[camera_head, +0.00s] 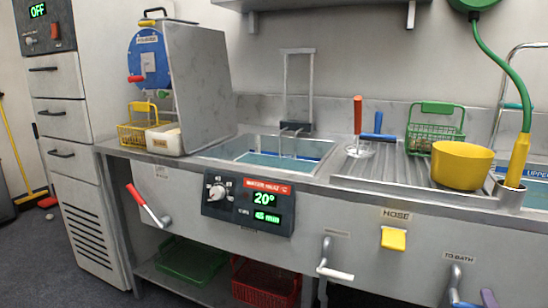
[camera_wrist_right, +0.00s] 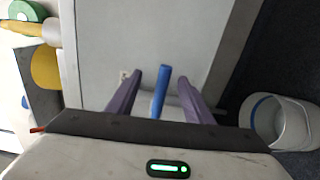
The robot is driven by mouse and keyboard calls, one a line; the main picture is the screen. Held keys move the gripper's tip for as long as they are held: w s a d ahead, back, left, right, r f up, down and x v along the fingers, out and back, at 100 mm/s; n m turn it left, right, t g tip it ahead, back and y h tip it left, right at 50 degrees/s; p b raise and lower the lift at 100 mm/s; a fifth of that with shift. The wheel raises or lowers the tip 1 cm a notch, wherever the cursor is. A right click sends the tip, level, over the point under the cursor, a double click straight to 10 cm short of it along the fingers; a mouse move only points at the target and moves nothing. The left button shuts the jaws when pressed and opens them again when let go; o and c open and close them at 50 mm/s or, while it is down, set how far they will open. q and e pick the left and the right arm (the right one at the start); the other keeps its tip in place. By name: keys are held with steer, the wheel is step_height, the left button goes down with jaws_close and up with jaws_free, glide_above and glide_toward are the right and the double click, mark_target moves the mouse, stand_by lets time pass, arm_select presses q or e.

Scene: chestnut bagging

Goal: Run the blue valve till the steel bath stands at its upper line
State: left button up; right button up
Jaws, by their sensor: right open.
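The blue valve handle (camera_head: 464,305) shows at the bottom right of the head view, on a steel pipe under the label "TO BATH" (camera_head: 459,257). In the right wrist view the blue handle (camera_wrist_right: 160,92) stands between the two purple fingers of my right gripper (camera_wrist_right: 159,78), with gaps on both sides. My right gripper is open; one purple fingertip shows at the bottom edge of the head view (camera_head: 489,299). A steel basin (camera_head: 536,204) at the right edge bears a blue "UPPER" marking (camera_head: 537,175) and is partly cut off. Another sunken steel basin (camera_head: 215,152) holds water at centre. My left gripper is out of view.
A yellow bowl (camera_head: 462,166) and green basket (camera_head: 434,128) stand on the ribbed drainer (camera_head: 385,168). A green hose (camera_head: 513,75) hangs at right. A white bucket (camera_wrist_right: 285,120) stands on the floor.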

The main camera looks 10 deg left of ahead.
steer(key=v, duration=0.9)
stand_by(0.3)
steer(key=shift+f, duration=0.15)
